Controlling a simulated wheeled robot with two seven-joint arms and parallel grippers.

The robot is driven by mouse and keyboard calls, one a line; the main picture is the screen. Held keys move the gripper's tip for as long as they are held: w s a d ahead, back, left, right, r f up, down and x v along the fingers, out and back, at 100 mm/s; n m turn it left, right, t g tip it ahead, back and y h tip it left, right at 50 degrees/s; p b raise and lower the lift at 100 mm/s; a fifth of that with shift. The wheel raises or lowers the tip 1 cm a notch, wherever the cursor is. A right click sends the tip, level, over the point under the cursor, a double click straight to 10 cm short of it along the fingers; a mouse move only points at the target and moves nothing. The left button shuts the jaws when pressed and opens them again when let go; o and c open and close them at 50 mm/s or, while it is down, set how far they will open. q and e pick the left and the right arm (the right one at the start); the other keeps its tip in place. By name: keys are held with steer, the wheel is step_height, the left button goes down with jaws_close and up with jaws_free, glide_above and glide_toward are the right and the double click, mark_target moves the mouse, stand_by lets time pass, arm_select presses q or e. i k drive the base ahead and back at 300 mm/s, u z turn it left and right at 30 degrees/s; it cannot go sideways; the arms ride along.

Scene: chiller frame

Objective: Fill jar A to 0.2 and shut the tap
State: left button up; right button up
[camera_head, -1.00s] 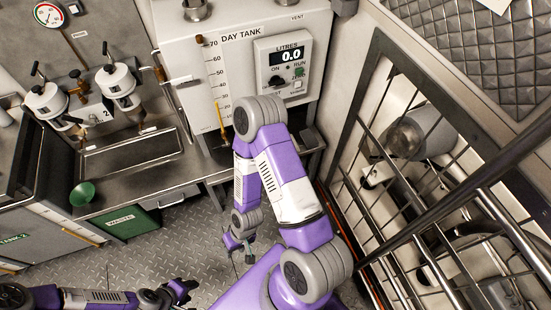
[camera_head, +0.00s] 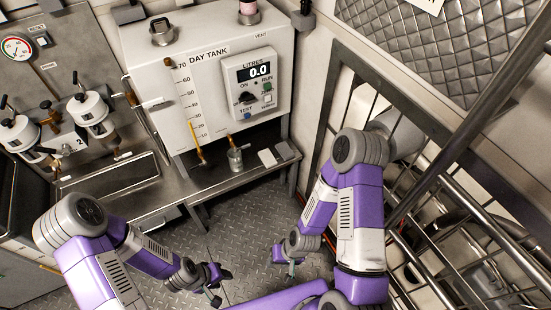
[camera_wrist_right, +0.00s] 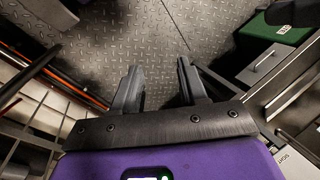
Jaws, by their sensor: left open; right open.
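The day tank (camera_head: 215,75) is a white box with a litre scale and a display (camera_head: 260,72) reading 0.0. My left gripper (camera_head: 216,287) is open and empty, low over the floor. My right gripper (camera_head: 285,261) is open and empty, below the bench; its two fingers (camera_wrist_right: 158,88) show apart in the right wrist view.
Two filter housings (camera_head: 93,112) and a steel sink (camera_head: 110,178) are at the left. A metal cage (camera_head: 430,200) stands at the right. The plate floor (camera_head: 240,225) is clear.

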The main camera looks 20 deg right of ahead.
mark_target(242, 148)
steer(key=z, duration=0.15)
steer(key=i, duration=1)
steer(key=k, duration=1)
steer(key=u, duration=1.85)
steer(key=i, duration=0.75)
steer(key=z, duration=2)
